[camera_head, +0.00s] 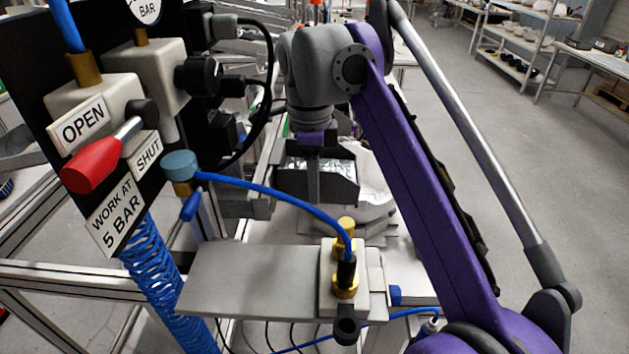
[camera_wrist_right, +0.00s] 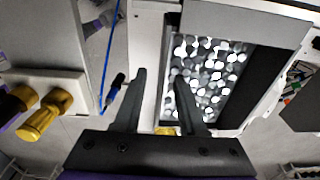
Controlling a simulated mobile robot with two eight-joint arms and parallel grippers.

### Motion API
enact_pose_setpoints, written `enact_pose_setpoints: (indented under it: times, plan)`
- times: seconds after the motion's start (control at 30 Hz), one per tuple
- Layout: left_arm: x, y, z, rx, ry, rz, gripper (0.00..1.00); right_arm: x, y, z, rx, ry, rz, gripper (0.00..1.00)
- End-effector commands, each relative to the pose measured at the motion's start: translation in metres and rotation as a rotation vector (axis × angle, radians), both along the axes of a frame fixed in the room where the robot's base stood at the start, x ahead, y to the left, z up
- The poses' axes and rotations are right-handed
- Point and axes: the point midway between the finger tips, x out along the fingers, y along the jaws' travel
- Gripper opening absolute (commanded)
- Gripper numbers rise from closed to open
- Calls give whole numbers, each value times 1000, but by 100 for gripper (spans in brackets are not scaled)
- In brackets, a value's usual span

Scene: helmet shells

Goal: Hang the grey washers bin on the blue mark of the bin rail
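The grey washers bin (camera_head: 318,190) stands below my right gripper in the middle of the head view, with shiny washers inside. In the right wrist view the bin (camera_wrist_right: 262,85) shows from above, full of bright round washers. My right gripper (camera_wrist_right: 160,75) has its fingers apart: one is over the washers, the other outside the bin's left wall. Whether either finger touches the wall I cannot tell. In the head view this gripper (camera_head: 313,165) points down at the bin. I cannot make out the rail's blue mark. My left gripper is out of view.
A black valve panel with a red lever (camera_head: 92,165) stands at the left. A blue hose (camera_head: 280,195) arcs to brass fittings (camera_head: 345,280) on a grey plate (camera_head: 245,280) in front of the bin. Open floor lies at the right, with shelves (camera_head: 510,60) beyond.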

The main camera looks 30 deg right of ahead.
Motion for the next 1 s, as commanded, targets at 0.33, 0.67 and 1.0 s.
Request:
enact_pose_setpoints:
  times: [0.33,0.67,1.0]
  plan:
    - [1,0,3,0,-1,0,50,1,0,9,0,0,0,40]
    - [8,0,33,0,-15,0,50,3,3,76,0,-2,0,40]
    - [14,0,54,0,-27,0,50,3,4,109,-1,-1,0,40]
